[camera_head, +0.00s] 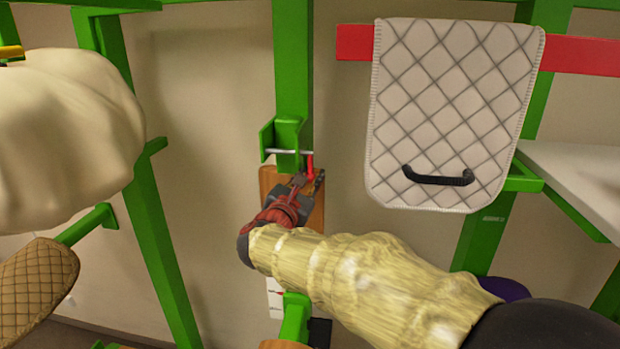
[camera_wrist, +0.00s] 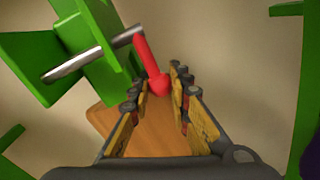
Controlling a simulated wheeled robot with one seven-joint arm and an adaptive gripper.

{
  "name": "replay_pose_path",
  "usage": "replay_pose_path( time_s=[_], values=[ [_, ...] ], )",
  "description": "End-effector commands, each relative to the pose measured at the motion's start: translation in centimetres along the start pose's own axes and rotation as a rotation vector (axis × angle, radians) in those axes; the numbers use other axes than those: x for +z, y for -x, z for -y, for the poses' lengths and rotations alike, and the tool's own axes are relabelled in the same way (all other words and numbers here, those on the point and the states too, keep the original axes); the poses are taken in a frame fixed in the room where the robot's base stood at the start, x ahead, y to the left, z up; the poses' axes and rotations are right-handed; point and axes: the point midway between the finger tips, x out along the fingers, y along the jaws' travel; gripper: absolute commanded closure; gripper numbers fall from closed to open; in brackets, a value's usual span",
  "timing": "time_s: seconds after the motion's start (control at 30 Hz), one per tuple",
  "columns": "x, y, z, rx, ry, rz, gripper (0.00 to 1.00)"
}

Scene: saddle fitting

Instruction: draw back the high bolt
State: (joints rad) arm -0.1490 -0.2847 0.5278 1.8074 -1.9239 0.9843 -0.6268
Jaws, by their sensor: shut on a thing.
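The high bolt is a silver rod (camera_head: 280,151) with a red handle (camera_head: 310,163). The rod lies crosswise through a green bracket (camera_head: 286,130) on a green upright. In the wrist view, the rod (camera_wrist: 72,66) passes through the bracket and sticks out at its left side. The red handle (camera_wrist: 150,62) hangs from the rod's right end. My gripper (camera_head: 308,182) is at the handle's lower end, below the bracket. In the wrist view, the fingers of my gripper (camera_wrist: 158,84) are shut on the handle's rounded tip.
A wooden board (camera_head: 271,180) is behind my gripper. A white quilted pad (camera_head: 450,100) with a black handle hangs over a red rail (camera_head: 580,54) at right. A cream padded shape (camera_head: 60,130) and a tan quilted pad (camera_head: 38,290) are at left, among green posts.

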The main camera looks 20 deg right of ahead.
Motion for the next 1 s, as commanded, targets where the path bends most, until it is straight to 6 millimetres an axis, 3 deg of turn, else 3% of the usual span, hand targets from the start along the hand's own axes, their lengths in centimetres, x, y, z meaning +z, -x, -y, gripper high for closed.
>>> replay_pose_path(
  time_s=[0.17, 0.7, 0.83, 1.0],
  values=[
    [0.0, 0.0, 0.0, 0.0, 0.0, 0.0, 1.0],
    [0.1, 0.0, 0.1, 0.0, 0.0, 0.001, 1.0],
    [0.5, -0.4, 1.8, -0.003, -0.003, 0.003, 1.0],
    [1.8, -1.0, 5.5, -0.005, -0.004, 0.006, 1.0]
  ],
)
